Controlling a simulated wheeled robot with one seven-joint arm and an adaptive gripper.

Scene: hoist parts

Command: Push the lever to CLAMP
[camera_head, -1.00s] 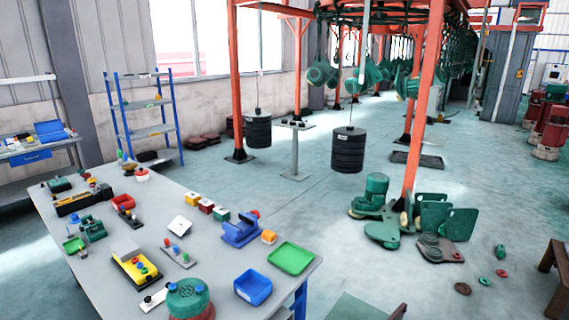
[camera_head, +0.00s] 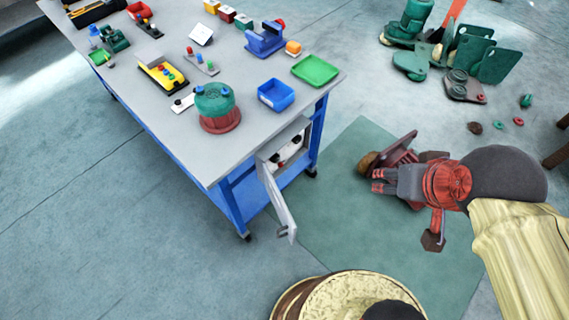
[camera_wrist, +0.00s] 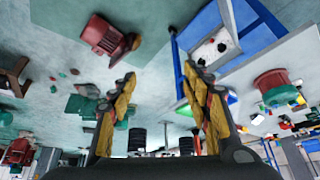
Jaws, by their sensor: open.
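No lever with a readable CLAMP mark can be picked out. An open-doored white box (camera_head: 271,152) under the table's near end holds small red and black knobs, too small to make out. The box also shows in the wrist view (camera_wrist: 228,38), beyond the right finger. A blue bracket-like fixture (camera_head: 264,40) stands on the tabletop; its details are unclear. My gripper (camera_wrist: 158,73) is open and empty, its yellow-padded fingers apart, touching nothing visible. In the head view my arm comes in from the right, beyond the table's end.
The blue-framed table (camera_head: 150,118) carries a green and red round housing (camera_head: 218,110), a blue bin (camera_head: 276,95) and a green tray (camera_head: 318,70). The box's door (camera_head: 280,205) swings out over the floor. A green mat (camera_head: 345,215) lies beside the table. Green castings (camera_head: 470,55) stand behind.

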